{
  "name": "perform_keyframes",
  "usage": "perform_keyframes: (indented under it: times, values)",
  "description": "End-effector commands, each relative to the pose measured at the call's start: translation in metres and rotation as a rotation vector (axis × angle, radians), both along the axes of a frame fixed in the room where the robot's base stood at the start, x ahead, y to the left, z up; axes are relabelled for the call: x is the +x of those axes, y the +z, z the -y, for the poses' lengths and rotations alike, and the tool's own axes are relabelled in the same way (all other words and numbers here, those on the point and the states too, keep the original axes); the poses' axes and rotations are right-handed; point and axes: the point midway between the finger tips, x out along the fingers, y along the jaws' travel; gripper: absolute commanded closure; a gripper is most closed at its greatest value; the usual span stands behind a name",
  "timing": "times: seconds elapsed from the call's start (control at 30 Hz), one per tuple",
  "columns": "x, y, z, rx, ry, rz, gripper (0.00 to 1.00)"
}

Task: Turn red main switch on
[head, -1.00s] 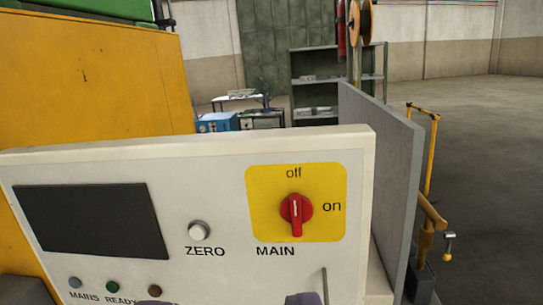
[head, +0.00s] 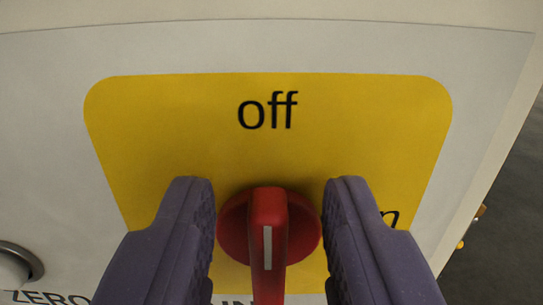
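The red main switch (head: 268,235) is a round red knob with a raised bar handle and a white mark. It sits on a yellow plate (head: 270,130) with "off" printed above it. The "on" label at the right is mostly hidden behind a finger. The handle stands nearly vertical, with its lower end towards the bottom of the picture. My gripper (head: 268,205) has two purple fingers, open, one on each side of the knob. Gaps show between the fingers and the handle.
The pale control panel (head: 45,110) surrounds the yellow plate. A round button (head: 18,268) with a partly hidden "ZERO" label is at the lower left. The panel's right edge shows, with dark floor (head: 505,240) beyond it.

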Motion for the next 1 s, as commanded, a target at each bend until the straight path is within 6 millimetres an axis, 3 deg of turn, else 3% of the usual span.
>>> perform_keyframes:
  times: [0.33,0.5,1.0]
  values:
    - [0.0074,0.0007,0.0005,0.000,0.000,0.000,0.61]
    - [0.0073,0.0008,0.0005,0.000,0.001,0.000,1.00]
    - [0.0071,-0.0008,0.0030,0.089,0.000,0.005,1.00]
